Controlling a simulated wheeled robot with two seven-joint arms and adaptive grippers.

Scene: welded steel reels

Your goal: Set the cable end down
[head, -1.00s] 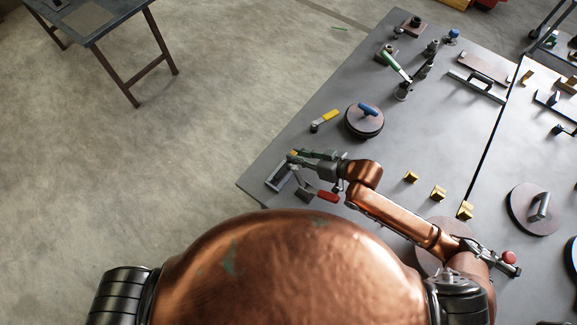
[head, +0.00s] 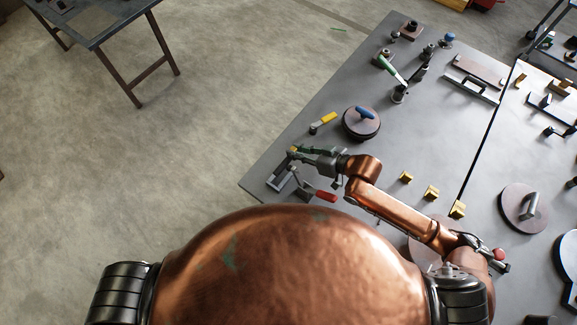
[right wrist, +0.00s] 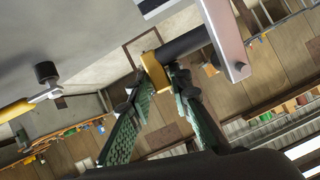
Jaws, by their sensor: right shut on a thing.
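My right gripper (head: 299,153) is near the left corner of the grey steel table, low over its surface. In the right wrist view its green padded fingers (right wrist: 165,84) are shut on a short brass-coloured piece with a dark cylinder beside it, which I take to be the cable end (right wrist: 153,69). In the head view only a small yellow spot shows at the fingertips. I cannot tell whether the held piece touches the table (head: 340,225). My left gripper is not in view.
A grey angled bracket (head: 279,179) and a red-handled tool (head: 326,196) lie close to the gripper. A yellow-handled tool (head: 322,122) and a round disc with a blue handle (head: 361,124) stand behind. Small brass blocks (head: 431,192) sit to the right.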

